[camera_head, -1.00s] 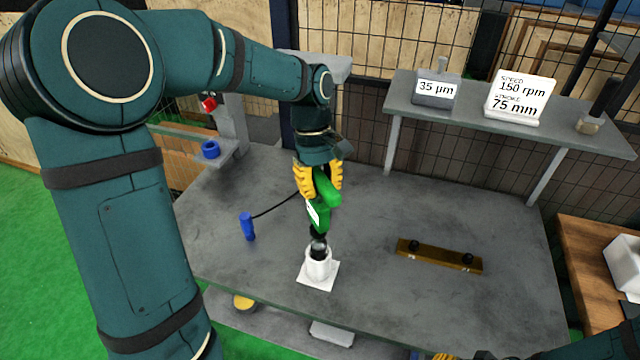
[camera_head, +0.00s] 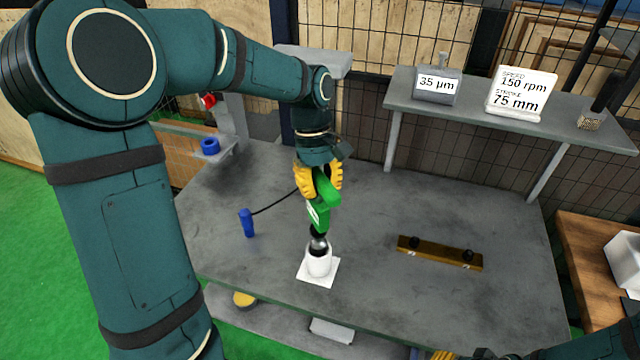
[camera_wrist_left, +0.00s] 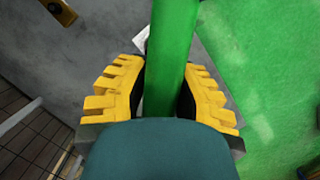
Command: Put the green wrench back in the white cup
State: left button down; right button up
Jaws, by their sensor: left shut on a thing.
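My left gripper (camera_head: 318,180) is shut on the green wrench (camera_head: 322,200), with yellow finger pads on either side of its handle. The wrench points downward, slightly tilted, and its dark and metallic lower end is at the mouth of the white cup (camera_head: 318,264). I cannot tell how deep the end sits. The cup stands upright on a white square base on the grey table. In the left wrist view the green handle (camera_wrist_left: 172,60) runs between the yellow pads (camera_wrist_left: 165,95).
A brass-coloured bar (camera_head: 439,253) with black knobs lies to the right. A raised shelf (camera_head: 480,115) at the back holds signs.

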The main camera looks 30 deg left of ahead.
aim_at(320, 216)
pick_arm(q)
jog(key=shift+f+b, duration=2.5)
jog(key=shift+f, duration=1.95)
jog(key=c, duration=0.8)
grip_release()
jog(key=shift+r, duration=0.1)
jog(key=v, duration=1.2)
